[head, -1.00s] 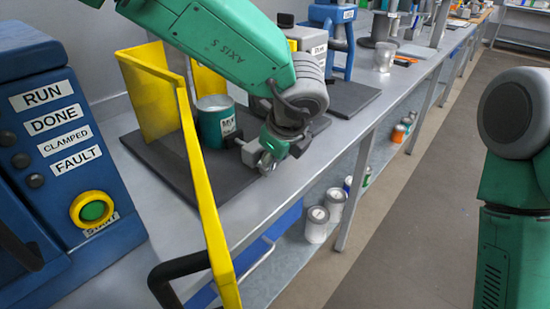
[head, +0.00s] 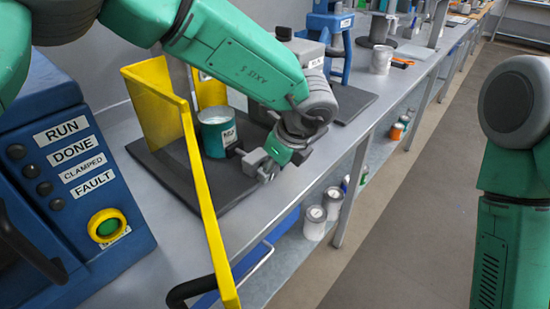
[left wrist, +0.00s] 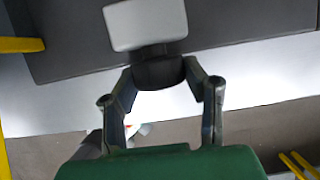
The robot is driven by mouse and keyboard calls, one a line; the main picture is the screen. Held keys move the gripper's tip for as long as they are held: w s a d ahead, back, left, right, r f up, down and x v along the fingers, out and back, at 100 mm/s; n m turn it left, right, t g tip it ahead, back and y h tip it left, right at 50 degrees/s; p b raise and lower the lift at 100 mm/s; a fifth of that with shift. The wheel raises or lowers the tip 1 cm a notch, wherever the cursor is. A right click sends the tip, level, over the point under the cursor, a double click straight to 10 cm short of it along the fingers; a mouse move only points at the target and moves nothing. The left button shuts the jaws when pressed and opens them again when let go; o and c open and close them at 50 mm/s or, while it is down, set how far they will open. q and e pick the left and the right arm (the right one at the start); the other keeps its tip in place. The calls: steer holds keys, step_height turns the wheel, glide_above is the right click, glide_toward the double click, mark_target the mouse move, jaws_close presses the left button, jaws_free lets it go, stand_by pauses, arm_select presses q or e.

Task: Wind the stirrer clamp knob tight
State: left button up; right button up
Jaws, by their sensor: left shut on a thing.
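A teal can (head: 217,134) stands on a dark base plate (head: 180,190) behind a yellow guard (head: 203,185). A small grey clamp block (head: 252,160) sits to the right of the can, near the front edge of the plate. My left gripper (head: 267,168) is at this block. In the left wrist view, its two fingers (left wrist: 160,74) are shut on a black knob (left wrist: 158,71), one on each side. The knob joins the pale grey block (left wrist: 146,24). In the head view the fingers mostly hide the knob. My right gripper is out of view.
A blue control box (head: 75,165) with a green start button in a yellow ring (head: 107,225) stands at the left. Another blue stand (head: 328,40) is farther along the bench. White cans (head: 314,222) stand on the lower shelf.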

arm_select(q)
steer(key=shift+w+a+r+g+y+p, duration=0.1)
steer(key=shift+w+r+g+y+p, duration=0.3)
steer(key=shift+p, duration=0.4)
steer(key=shift+f, duration=0.1)
stand_by(0.9)
steer(key=o, duration=1.2)
steer(key=shift+c, duration=0.2)
steer(key=shift+s+f, duration=0.1)
steer(key=shift+f, duration=0.05)
steer(key=shift+s+d, duration=0.1)
steer(key=shift+d, duration=0.1)
steer(key=v, duration=1.1)
steer(key=shift+d+r, duration=0.25)
steer(key=shift+r, duration=0.1)
